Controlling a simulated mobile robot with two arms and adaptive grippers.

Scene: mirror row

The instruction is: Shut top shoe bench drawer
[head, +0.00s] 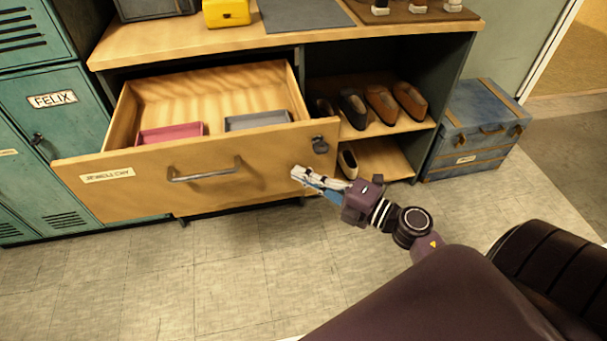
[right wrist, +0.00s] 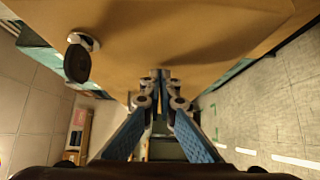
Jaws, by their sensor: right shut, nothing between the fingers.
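The top drawer (head: 225,195) of the shoe bench (head: 290,37) is pulled well out, with its wooden front facing me. The front has a metal bar handle (head: 205,172), a paper label at its left and a dark lock at its upper right. My right gripper (head: 300,175) is shut and empty, its fingertips at the right part of the drawer front, below the lock. In the right wrist view the shut fingertips (right wrist: 161,78) are close to the wooden front (right wrist: 185,35); I cannot tell whether they touch. My left gripper is not in view.
The drawer holds a pink tray (head: 172,132) and a grey tray (head: 258,120). Open shelves with several shoes (head: 382,103) are right of it. A blue trunk (head: 475,130) stands at the right, teal lockers (head: 55,120) at the left. The floor in front is clear.

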